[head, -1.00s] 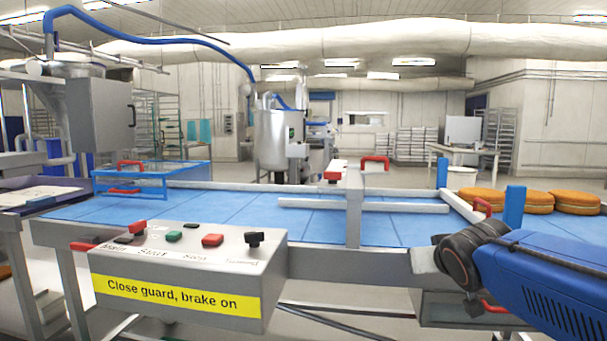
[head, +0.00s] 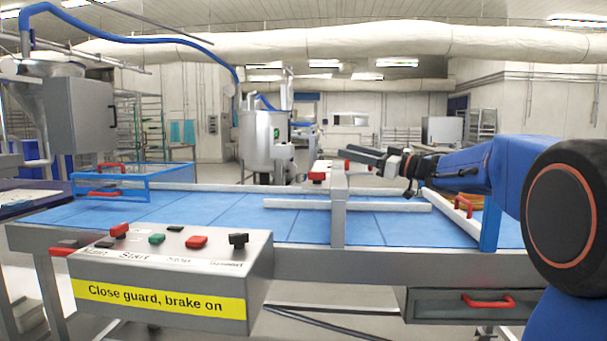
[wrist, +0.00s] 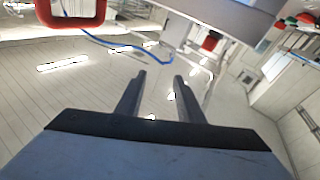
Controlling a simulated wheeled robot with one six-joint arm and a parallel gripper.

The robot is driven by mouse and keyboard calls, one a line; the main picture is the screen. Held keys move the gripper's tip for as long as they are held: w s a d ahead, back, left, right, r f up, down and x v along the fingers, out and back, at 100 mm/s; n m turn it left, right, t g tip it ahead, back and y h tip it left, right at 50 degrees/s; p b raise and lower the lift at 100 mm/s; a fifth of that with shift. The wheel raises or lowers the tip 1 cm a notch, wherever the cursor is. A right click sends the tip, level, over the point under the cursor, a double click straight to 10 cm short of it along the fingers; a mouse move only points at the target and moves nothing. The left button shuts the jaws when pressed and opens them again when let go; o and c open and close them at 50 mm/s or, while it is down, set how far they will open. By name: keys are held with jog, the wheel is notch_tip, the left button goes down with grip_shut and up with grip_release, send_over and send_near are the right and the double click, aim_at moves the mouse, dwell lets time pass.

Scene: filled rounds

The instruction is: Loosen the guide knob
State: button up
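White guide rails (head: 345,204) lie over the blue conveyor belt (head: 215,208), by a grey upright post (head: 338,215). I cannot tell which red part, if any, is the guide knob. My gripper (head: 362,155) reaches in from the right, level with the post top. In the wrist view my gripper (wrist: 160,76) has two dark fingers apart with nothing between them.
A control box (head: 165,280) with several buttons and a yellow label, "Close guard, brake on", stands at front left. A blue frame (head: 130,182) sits at the belt's left. A grey drawer (head: 440,307) with a red handle is below right. The belt's left half is clear.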

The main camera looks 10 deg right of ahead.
aim_at(317, 178)
jog(key=s+d+f+n+g+y, duration=0.25)
jog(key=f+g, duration=0.35)
jog(key=g, duration=0.3)
jog(key=x, duration=1.7)
jog(key=shift+s+a+r+n, duration=0.2)
jog(key=shift+r+n, duration=0.25)
jog(key=shift+r, duration=0.1)
jog(key=shift+y, duration=0.25)
jog(key=shift+c, duration=0.6)
grip_shut()
